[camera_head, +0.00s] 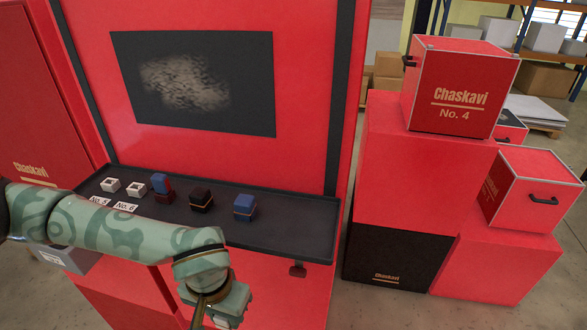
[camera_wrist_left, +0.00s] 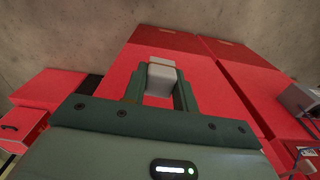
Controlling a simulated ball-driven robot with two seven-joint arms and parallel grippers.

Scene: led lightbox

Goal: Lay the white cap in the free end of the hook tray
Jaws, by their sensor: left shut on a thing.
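A long black tray (camera_head: 290,229) runs along the front of the red panel, and I take it for the hook tray. Its right end is bare. On it stand two small white square pieces (camera_head: 110,185), a blue and red piece (camera_head: 161,187), a black piece (camera_head: 201,198) and a blue piece (camera_head: 244,206). My left gripper (camera_head: 222,313) is in front of and below the tray, pointing down. In the left wrist view it is shut on a whitish block (camera_wrist_left: 161,76), seemingly the white cap. The head view does not show the cap clearly. My right gripper is not in view.
Labels No. 5 and No. 6 (camera_head: 125,207) lie at the tray's left front. A small dark fitting (camera_head: 298,269) hangs below its right part. A grey box (camera_head: 72,258) sits at the lower left. Red boxes (camera_head: 463,90) stand stacked on the right.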

